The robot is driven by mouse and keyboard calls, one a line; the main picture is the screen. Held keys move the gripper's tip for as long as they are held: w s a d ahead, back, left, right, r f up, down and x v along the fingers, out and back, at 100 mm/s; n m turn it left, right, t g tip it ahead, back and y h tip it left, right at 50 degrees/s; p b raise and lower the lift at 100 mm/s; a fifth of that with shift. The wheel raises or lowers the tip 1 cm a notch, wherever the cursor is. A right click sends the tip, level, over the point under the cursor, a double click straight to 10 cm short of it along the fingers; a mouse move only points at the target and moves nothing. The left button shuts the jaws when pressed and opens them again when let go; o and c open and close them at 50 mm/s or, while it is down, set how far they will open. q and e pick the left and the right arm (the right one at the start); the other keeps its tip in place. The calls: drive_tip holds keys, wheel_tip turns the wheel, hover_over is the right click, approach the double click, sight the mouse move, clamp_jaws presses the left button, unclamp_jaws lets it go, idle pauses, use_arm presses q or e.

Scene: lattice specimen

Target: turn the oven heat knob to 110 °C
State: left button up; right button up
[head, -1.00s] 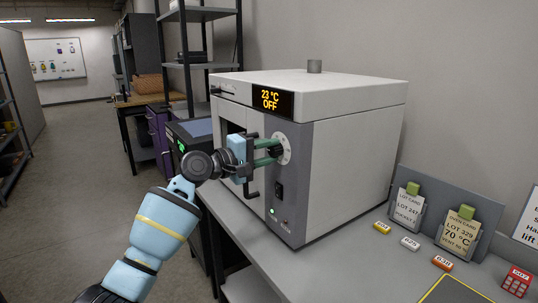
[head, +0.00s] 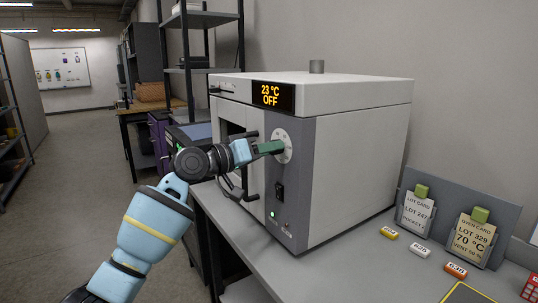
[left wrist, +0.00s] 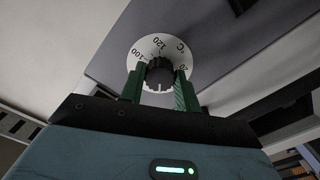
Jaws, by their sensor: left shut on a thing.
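The oven (head: 360,160) stands on the bench, its display (head: 272,95) reading 23 °C OFF. The heat knob's pale round dial (head: 286,136) is on the grey front panel. In the left wrist view the black knob (left wrist: 159,70) sits at the centre of the white dial (left wrist: 146,47), with 100, 120, °C and 20 legible. My left gripper (head: 273,147) has its green fingers on both sides of the knob and is shut on it; the fingers also show in the left wrist view (left wrist: 160,88). The fingers hide the knob in the head view. My right gripper is not in view.
A black switch (head: 279,191) and a green lamp (head: 272,214) are below the dial. A dark door handle (head: 252,186) is close by my left gripper.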

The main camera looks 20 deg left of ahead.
use_arm(q)
drive_tip(key=shift+m+b, duration=4.35)
drive_tip(key=shift+m, duration=10.45)
drive_tip(key=o, duration=1)
